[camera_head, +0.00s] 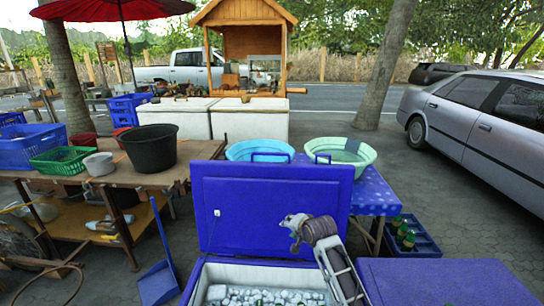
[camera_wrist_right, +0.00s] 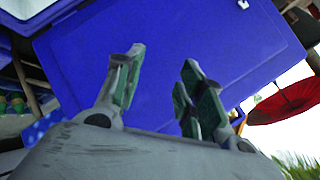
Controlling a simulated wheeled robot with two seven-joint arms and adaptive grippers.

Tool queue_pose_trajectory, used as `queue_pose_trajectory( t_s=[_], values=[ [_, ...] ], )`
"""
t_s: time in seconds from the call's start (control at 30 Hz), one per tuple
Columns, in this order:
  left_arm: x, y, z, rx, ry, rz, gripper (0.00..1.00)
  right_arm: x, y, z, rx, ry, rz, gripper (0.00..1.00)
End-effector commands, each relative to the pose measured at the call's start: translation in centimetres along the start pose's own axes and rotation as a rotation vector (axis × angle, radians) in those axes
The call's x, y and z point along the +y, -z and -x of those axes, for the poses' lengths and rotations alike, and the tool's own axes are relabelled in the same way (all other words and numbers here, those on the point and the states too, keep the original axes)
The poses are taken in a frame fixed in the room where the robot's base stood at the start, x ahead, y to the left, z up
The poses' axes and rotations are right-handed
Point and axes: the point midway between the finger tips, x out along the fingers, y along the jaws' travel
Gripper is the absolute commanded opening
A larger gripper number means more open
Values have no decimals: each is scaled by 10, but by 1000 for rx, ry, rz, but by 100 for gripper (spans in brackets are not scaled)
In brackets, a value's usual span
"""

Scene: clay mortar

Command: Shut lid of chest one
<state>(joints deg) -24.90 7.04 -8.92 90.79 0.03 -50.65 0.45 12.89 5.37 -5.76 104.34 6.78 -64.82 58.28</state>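A blue chest (camera_head: 201,284) stands at the bottom centre, with ice cubes inside. Its blue lid (camera_head: 250,205) stands raised at the back, its inner panel facing me. The lid also fills much of the right wrist view (camera_wrist_right: 230,35). My right gripper (camera_head: 290,222) is in front of the right half of the lid, above the chest opening. In the right wrist view its two fingers are apart with nothing between them (camera_wrist_right: 160,70); I cannot tell whether they touch the lid. My left gripper is not in view.
Another blue chest (camera_head: 445,282) with a shut lid stands at the right. A blue table (camera_head: 375,195) with two basins (camera_head: 340,152) is behind the lid. A wooden table (camera_head: 130,180) with tubs stands left, and a blue dustpan (camera_head: 158,283) beside the chest.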

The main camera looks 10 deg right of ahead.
Motion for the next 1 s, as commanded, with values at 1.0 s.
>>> queue_pose_trajectory(
  t_s=[1.0],
  values=[
    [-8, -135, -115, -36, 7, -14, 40, -202, 161, -8, 78, 366, -664, 39]
  ],
)
